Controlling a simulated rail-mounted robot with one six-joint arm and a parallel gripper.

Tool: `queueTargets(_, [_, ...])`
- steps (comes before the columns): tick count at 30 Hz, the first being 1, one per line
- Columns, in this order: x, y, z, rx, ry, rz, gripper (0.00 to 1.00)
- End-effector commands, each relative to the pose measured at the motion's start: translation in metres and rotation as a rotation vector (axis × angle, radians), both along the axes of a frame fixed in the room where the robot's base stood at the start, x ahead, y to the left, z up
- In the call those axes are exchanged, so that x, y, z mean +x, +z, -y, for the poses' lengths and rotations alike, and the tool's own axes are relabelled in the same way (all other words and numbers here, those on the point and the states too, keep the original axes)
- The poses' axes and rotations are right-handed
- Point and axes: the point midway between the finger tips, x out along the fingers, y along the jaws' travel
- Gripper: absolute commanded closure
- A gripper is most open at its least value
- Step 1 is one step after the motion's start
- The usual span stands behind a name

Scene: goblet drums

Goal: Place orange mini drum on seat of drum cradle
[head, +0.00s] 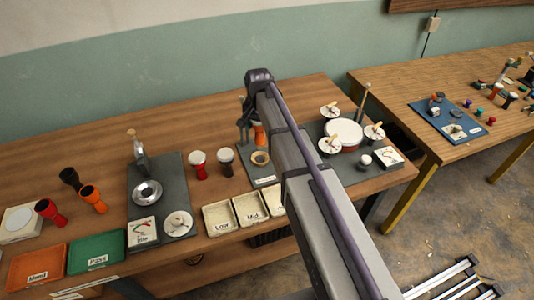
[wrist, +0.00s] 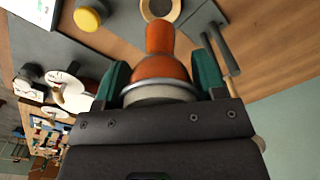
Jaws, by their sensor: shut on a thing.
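My gripper (wrist: 160,72) is shut on an orange mini drum (wrist: 162,48), with its green fingers on either side of the drum's wide pale-rimmed end. The drum's narrow end points away from the wrist camera. In the head view, the orange drum (head: 259,134) shows partly beside my arm, just behind and above a pale ring-shaped seat (head: 260,158). This looks like the drum cradle's seat, on a small grey plate. My arm hides part of the plate.
Dark upright posts (wrist: 220,48) stand close beside the held drum. Red (head: 198,164) and black (head: 226,162) drums stand left of the cradle. Labelled trays (head: 218,218) lie in front. Another orange drum (head: 93,198) is at the left. A drum kit (head: 344,134) stands right.

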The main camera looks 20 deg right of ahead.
Motion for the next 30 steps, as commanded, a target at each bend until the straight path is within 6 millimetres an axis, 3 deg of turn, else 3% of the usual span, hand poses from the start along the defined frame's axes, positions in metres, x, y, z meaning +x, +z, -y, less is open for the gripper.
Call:
queueTargets(1, [0.0, -0.023, 0.0, 0.0, 0.0, 0.0, 0.61])
queueTargets(4, [0.0, -0.049, 0.0, 0.0, -0.001, 0.0, 0.61])
queueTargets(6, [0.0, -0.058, 0.0, 0.0, -0.001, 0.0, 0.61])
queueTargets(11, [0.0, -0.058, 0.0, 0.0, -0.001, 0.0, 0.61])
queueTargets(16, [0.0, -0.093, 0.0, 0.0, -0.001, 0.0, 0.61])
queueTargets(28, [0.0, -0.095, 0.0, 0.0, -0.001, 0.0, 0.61])
queueTargets(29, [0.0, -0.094, 0.0, 0.0, -0.001, 0.0, 0.34])
queueTargets(30, [0.0, -0.093, 0.0, 0.0, -0.001, 0.0, 0.3])
